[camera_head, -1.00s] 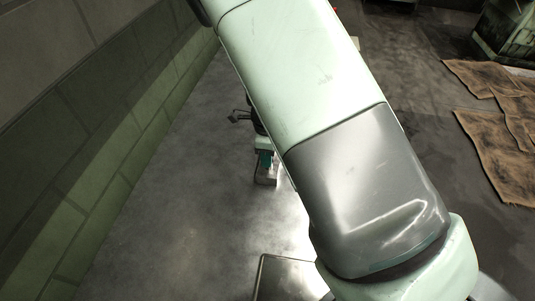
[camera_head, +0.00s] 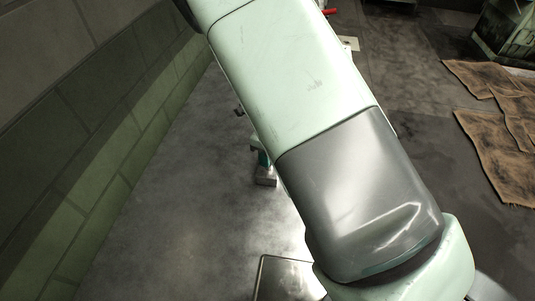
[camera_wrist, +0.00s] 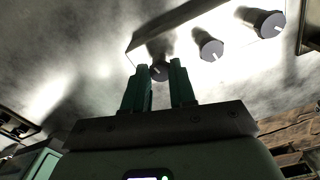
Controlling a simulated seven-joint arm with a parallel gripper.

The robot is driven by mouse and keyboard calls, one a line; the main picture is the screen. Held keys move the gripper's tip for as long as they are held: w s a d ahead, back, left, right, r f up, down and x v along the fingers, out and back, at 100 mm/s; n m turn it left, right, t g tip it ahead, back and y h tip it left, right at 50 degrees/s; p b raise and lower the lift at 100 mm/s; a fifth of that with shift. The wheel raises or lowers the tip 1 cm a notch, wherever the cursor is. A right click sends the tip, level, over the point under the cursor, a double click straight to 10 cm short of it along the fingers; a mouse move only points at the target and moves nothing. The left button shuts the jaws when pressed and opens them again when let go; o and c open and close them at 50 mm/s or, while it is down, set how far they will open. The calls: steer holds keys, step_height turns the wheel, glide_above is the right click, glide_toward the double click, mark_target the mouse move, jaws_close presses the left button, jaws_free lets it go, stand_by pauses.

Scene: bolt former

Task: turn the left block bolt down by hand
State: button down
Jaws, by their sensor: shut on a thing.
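The middle bolt (camera_wrist: 209,47) and the right bolt (camera_wrist: 268,23) stand clear of the fingers. In the head view, my arm hides most of my gripper; a green finger (camera_head: 264,159) shows above a small grey block (camera_head: 265,180). The bolts cannot be made out there.
A metal tray or plate (camera_head: 285,279) lies at the bottom of the head view. A green brick wall (camera_head: 95,160) runs along the left. Brown mats (camera_head: 495,140) lie on the floor at the right, near a green machine (camera_head: 510,30). Grey floor is open left of the block.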

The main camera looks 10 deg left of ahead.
steer(key=c, duration=0.9)
jaws_free()
steer(key=shift+r, duration=0.15)
step_height(320, 180, up, 11)
steer(key=shift+f, duration=0.2)
